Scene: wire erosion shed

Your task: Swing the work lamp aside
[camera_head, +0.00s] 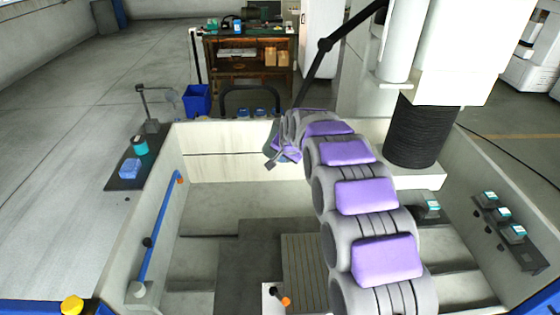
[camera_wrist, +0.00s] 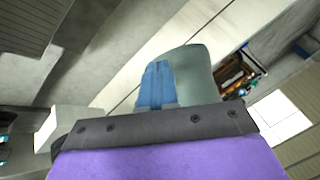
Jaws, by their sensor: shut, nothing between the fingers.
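The work lamp's thin black jointed arm (camera_head: 312,75) comes down from the upper right past the machine column, with a knuckle partway along. Its lower end runs behind my wrist. A grey-green rounded shape beside my gripper (camera_head: 289,152) looks like the lamp head (camera_head: 268,147). In the wrist view the same grey-green shape (camera_wrist: 194,75) stands right against the blue fingers of my gripper (camera_wrist: 158,86). I cannot tell whether they touch. My gripper is shut and empty, above the tank's far wall. The wrist hides part of the lamp.
The machine column's black bellows (camera_head: 421,132) stands close right of my arm. A workbench (camera_head: 250,67) and blue bin (camera_head: 197,100) are behind. Open floor lies left.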

